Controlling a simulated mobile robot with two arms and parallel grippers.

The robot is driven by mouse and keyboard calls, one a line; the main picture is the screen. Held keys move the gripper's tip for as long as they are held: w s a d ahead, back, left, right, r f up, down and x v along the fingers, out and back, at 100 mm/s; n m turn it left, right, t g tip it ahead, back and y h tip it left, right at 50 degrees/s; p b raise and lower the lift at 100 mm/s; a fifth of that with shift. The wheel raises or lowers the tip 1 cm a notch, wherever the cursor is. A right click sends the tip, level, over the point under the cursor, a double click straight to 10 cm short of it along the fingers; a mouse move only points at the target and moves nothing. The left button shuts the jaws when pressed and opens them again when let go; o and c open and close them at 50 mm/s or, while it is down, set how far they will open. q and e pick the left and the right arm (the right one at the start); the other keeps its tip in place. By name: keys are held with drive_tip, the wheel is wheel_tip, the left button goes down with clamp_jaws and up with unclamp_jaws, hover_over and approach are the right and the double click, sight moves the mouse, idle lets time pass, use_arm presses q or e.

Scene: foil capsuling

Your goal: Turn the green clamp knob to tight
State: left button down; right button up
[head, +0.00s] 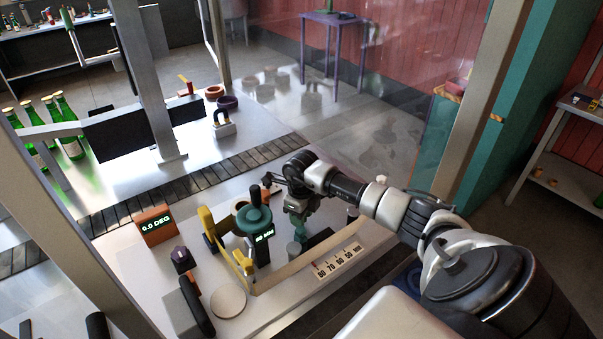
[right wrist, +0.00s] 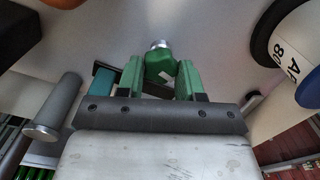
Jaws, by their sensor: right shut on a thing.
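The green clamp knob (right wrist: 159,66) shows in the right wrist view between the two green fingers of my right gripper (right wrist: 160,72). It has a silver, round end pointing away from the gripper. The fingers touch it on both sides, and the gripper is shut on it. In the head view my right gripper (head: 299,226) is low over the bench, right of a dark green post with a lit display (head: 262,238). There I cannot make out the knob apart from the gripper. No tight marking is readable. My left gripper is not in view.
A white number scale (head: 339,262) lies in front of the gripper. A yellow bracket (head: 214,232) and an orange box reading 0.0 DEG (head: 155,225) stand left. A grey cylinder (right wrist: 52,108) stands close left in the wrist view. Green bottles (head: 68,140) stand far left.

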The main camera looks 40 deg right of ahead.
drive_tip(key=m+b, duration=0.1)
drive_tip(key=m, duration=0.2)
drive_tip(key=shift+m, duration=0.4)
drive_tip(key=m+b, duration=0.1)
drive_tip(key=m, duration=0.2)
drive_tip(key=shift+a+m, duration=0.1)
drive_tip(key=shift+m, duration=0.2)
drive_tip(key=m, duration=0.3)
drive_tip(key=shift+m+b, duration=0.3)
drive_tip(key=shift+b, duration=0.1)
drive_tip(key=shift+w+a+m, duration=0.1)
drive_tip(key=shift+w+m, duration=0.05)
drive_tip(key=shift+m, duration=1.95)
drive_tip(key=shift+r, duration=0.1)
drive_tip(key=o, duration=0.9)
drive_tip(key=shift+b, duration=0.3)
